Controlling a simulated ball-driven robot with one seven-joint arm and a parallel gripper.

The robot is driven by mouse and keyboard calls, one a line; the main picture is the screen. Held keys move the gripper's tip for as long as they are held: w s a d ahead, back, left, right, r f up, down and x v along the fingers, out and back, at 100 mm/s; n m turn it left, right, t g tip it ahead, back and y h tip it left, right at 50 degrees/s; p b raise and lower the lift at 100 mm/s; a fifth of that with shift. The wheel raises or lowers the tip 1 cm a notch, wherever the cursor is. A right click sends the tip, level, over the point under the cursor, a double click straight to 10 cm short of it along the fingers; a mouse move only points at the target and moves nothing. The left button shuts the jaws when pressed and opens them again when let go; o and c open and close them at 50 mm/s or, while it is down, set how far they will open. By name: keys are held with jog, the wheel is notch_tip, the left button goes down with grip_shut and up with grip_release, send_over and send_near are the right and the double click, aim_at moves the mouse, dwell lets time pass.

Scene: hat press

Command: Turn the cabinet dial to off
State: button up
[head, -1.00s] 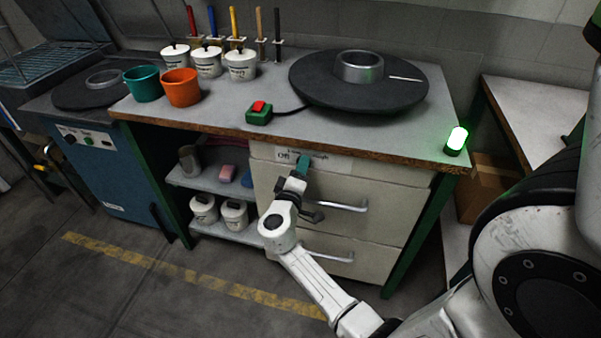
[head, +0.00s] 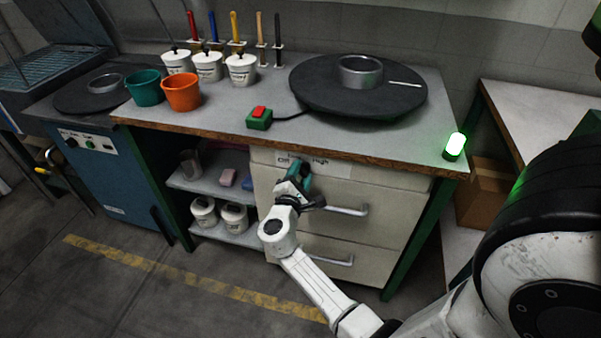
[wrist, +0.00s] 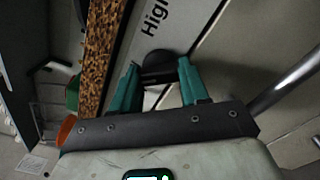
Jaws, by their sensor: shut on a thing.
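The cabinet dial is a dark knob (wrist: 158,66) on the pale strip above the drawers, below the worktop edge. My gripper (wrist: 156,84) has its two teal fingers on either side of the knob in the wrist view, shut on it. In the head view my gripper (head: 299,172) covers the dial. A label strip (head: 333,166) behind it shows "High" at its right; the left word is partly readable as "Off". In the wrist view "High" stands above the knob. I cannot tell where the dial points.
Drawer handles (head: 347,210) stick out just right of and below my gripper. The worktop edge (head: 230,134) overhangs above. Open shelves (head: 212,180) with pots stand to the left. A green lamp (head: 455,146) glows at the worktop's right corner.

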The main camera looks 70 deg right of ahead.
jog(key=n+p, duration=0.1)
jog(key=n, duration=0.2)
jog(key=shift+n, duration=0.4)
jog(key=shift+n+p, duration=0.9)
jog(key=shift+n, duration=1)
jog(key=shift+f, duration=0.1)
jog(key=o, duration=1.1)
jog(key=shift+c, duration=0.2)
jog(key=a, duration=1.1)
jog(key=shift+s, duration=0.4)
jog(key=shift+s, duration=0.1)
